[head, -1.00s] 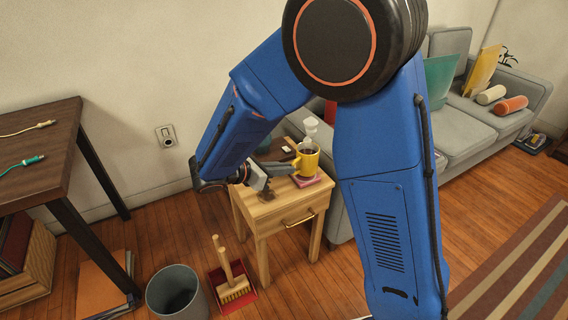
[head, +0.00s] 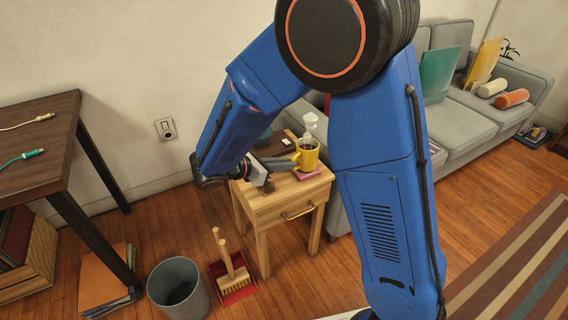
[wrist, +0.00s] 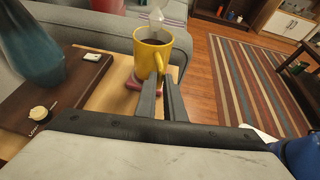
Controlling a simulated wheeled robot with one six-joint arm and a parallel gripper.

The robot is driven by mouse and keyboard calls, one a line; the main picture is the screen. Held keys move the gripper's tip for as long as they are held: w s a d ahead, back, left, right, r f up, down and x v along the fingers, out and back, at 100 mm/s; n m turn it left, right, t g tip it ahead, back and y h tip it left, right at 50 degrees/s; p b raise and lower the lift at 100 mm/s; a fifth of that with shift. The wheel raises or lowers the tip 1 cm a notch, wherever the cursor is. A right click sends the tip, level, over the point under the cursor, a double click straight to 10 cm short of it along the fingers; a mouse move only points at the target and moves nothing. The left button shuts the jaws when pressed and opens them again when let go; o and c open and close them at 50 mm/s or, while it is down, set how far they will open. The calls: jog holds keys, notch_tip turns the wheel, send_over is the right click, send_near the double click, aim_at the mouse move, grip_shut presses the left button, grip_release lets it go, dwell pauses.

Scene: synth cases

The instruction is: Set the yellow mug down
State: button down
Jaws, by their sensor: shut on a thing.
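The yellow mug (head: 307,158) is upright with dark liquid inside. It is over a small pink-red pad (head: 309,174) on the wooden side table (head: 262,200). I cannot tell whether its base touches the pad. My gripper (head: 292,163) comes from the left and is shut on the mug's handle. In the wrist view the mug (wrist: 147,60) is beyond my fingers (wrist: 163,98), with its handle between the tips. The pad (wrist: 133,82) shows under its left side.
A grey sofa (head: 455,125) is to the right.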

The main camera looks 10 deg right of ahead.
jog(key=shift+f, duration=0.25)
jog(key=c, duration=1.8)
grip_release()
jog(key=shift+o, duration=0.2)
jog(key=v, duration=1.7)
jog(key=s+d+r+m+g+y, duration=0.2)
jog(key=s+d+m, duration=0.15)
jog(key=d, duration=0.65)
jog(key=s+d+r+m+g+y, duration=0.25)
jog(key=d+m, duration=0.25)
jog(key=d, duration=0.4)
jog(key=s+d+m+t+y, duration=0.4)
jog(key=s+d+m+y, duration=0.3)
jog(key=s+d+m, duration=0.4)
jog(key=s+m, duration=0.3)
jog(key=shift+s, duration=0.3)
